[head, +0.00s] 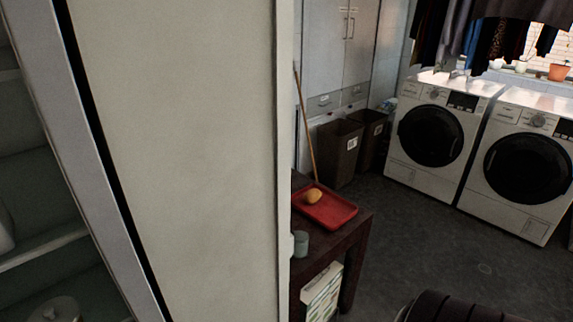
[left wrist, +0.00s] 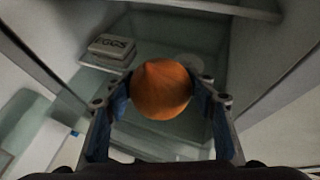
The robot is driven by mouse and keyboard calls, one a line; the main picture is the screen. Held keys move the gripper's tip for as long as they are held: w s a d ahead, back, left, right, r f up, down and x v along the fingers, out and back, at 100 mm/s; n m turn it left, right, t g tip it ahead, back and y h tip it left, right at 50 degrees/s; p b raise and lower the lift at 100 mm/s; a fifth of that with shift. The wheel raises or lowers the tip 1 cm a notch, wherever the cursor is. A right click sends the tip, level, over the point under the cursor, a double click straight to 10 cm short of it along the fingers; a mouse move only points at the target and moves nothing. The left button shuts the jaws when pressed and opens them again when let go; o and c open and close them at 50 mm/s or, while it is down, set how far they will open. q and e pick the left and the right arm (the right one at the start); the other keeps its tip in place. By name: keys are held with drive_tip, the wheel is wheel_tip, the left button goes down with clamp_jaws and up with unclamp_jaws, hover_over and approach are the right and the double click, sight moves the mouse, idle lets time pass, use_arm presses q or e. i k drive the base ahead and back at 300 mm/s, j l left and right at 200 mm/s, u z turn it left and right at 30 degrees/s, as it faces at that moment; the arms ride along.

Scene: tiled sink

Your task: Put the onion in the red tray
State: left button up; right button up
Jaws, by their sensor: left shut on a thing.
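In the left wrist view, a round orange-brown onion (left wrist: 162,90) sits between the blue-padded fingers of my left gripper (left wrist: 166,105), which is shut on it. My left gripper is inside a fridge-like compartment, and the head view does not show it. In the head view, the red tray (head: 336,212) lies on a dark wooden table. A yellow-orange roundish item (head: 313,196) rests in the tray towards its left side; I cannot tell what it is. My right gripper is not in view.
A large pale door panel (head: 185,150) blocks much of the head view; shelves show left of it. An egg box (left wrist: 112,47) stands in the compartment. A grey cup (head: 301,244) stands near the tray. Bins (head: 340,150) and washing machines (head: 431,135) stand behind; floor between is clear.

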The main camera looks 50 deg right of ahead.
sight(332, 214)
drive_tip(key=k+l, duration=0.1)
drive_tip(key=l, duration=0.3)
drive_tip(key=k+l, duration=0.15)
drive_tip(key=l, duration=0.2)
drive_tip(key=k+l, duration=0.1)
drive_tip(key=l, duration=0.3)
drive_tip(key=k+l, duration=0.15)
drive_tip(key=l, duration=0.25)
drive_tip(key=k+l, duration=0.1)
drive_tip(key=l, duration=0.3)
drive_tip(key=i+l, duration=0.1)
drive_tip(key=l, duration=0.3)
drive_tip(key=i+l, duration=0.1)
drive_tip(key=l, duration=0.25)
drive_tip(key=i+l, duration=0.1)
drive_tip(key=l, duration=0.3)
drive_tip(key=l+z, duration=0.1)
drive_tip(key=l, duration=0.25)
drive_tip(key=i+l, duration=0.2)
drive_tip(key=l, duration=0.2)
drive_tip(key=i+l, duration=0.1)
drive_tip(key=l, duration=0.25)
